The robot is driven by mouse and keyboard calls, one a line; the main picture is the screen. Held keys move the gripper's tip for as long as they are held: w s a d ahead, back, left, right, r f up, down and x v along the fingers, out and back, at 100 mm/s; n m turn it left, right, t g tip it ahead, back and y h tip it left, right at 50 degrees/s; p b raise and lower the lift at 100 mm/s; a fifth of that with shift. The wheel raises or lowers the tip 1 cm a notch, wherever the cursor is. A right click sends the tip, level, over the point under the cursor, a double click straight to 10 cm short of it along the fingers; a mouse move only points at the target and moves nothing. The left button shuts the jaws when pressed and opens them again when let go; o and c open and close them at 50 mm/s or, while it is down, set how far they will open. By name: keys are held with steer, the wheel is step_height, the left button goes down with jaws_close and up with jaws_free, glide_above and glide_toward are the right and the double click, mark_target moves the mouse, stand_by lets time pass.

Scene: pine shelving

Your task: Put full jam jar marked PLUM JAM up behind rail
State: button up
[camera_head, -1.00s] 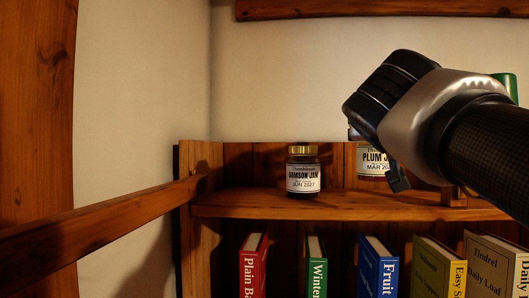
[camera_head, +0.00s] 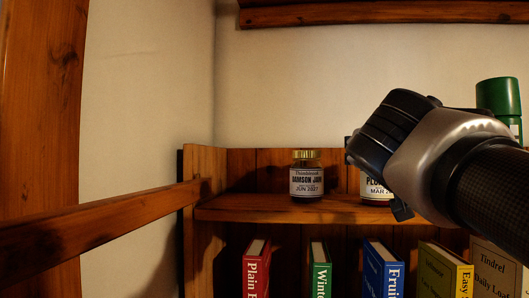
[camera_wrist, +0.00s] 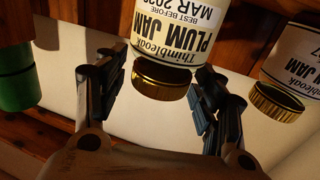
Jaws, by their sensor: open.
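The jam jar marked PLUM JAM (camera_head: 372,186) stands upright on the top board of the low shelf unit, partly hidden behind my gripper. In the wrist view, the jar (camera_wrist: 180,32) appears upside down, its gold lid toward my palm. My gripper (camera_head: 378,178) is open above the shelf. In the wrist view, the gripper's fingers (camera_wrist: 158,82) show on either side of the lid; I cannot tell whether either touches it. A wooden rail (camera_head: 100,226) slopes across the left of the head view. A wooden bar (camera_head: 380,12) runs along the wall at the top.
A DAMSON JAM jar (camera_head: 306,176) stands left of the plum jar; it shows at right in the wrist view (camera_wrist: 290,62). A green-capped container (camera_head: 498,96) is behind my arm; green also shows in the wrist view (camera_wrist: 15,88). Several books, one red (camera_head: 256,268), stand below.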

steer(key=shift+r, duration=0.1)
steer(key=shift+s+a+r, duration=0.1)
steer(key=shift+s, duration=0.1)
steer(key=b+v, duration=0.4)
steer(key=v, duration=0.8)
step_height(320, 180, down, 26)
steer(key=s+n+g+y, duration=0.2)
steer(key=n+g+y, duration=0.1)
steer(key=g, duration=0.3)
steer(key=s+a+f+g+y, duration=0.1)
steer(key=s+f, duration=0.3)
steer(key=f, duration=0.4)
steer(key=s+a+f+n+g+y, duration=0.1)
steer(key=s+a+f+g+y, duration=0.1)
steer(key=f, duration=0.7)
steer(key=s+a+f+g+y, duration=0.1)
steer(key=s+a+f+g, duration=0.1)
steer(key=s+f, duration=0.4)
step_height(320, 180, down, 2)
steer(key=shift+s+f+n+g, duration=0.2)
steer(key=shift+s+n+g, duration=0.2)
